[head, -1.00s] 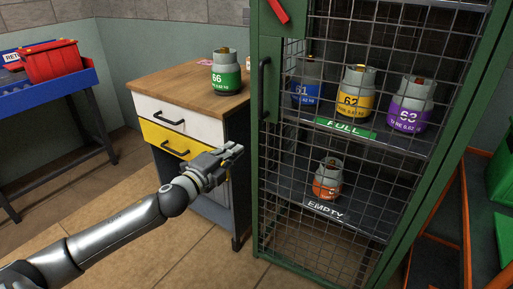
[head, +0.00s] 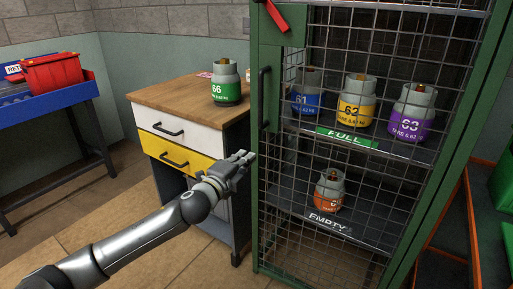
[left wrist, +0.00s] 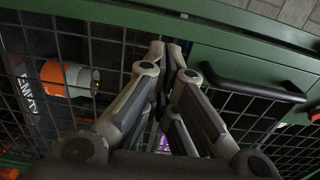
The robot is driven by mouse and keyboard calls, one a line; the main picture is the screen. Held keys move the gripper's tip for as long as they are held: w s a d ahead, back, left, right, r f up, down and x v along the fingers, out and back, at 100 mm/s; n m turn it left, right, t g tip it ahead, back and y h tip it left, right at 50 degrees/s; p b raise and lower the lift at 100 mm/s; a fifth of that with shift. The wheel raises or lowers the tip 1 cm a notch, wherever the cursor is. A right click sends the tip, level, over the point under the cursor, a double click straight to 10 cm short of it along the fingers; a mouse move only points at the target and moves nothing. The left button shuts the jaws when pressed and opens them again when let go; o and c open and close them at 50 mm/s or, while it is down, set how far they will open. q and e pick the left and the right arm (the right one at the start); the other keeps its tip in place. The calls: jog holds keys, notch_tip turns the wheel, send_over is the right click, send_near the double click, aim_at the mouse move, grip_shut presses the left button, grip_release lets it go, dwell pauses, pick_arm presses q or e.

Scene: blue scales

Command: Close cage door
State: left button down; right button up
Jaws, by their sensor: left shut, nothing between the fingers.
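The cage door (head: 259,195) is a green frame with wire mesh on the cage's front; I cannot tell whether it stands slightly ajar. Its dark upright handle (head: 264,97) is on the left edge and also shows at the right in the left wrist view (left wrist: 255,88). A red lever (head: 273,14) sits above it. My left gripper (head: 250,157) is shut and empty, just left of the door's frame and below the handle. In the left wrist view its fingertips (left wrist: 172,46) point at the green frame and mesh; contact is unclear. My right gripper is out of view.
Inside are blue, yellow (head: 356,108) and purple cylinders on the upper shelf and an orange one (head: 329,190) below. A wooden-topped cabinet (head: 165,93) with a green cylinder (head: 226,90) stands close left. A blue table with a red box (head: 52,75) is farther left.

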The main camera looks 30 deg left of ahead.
aim_at(261, 141)
pick_arm(q)
jog(key=w, duration=0.6)
jog(key=shift+w, duration=0.7)
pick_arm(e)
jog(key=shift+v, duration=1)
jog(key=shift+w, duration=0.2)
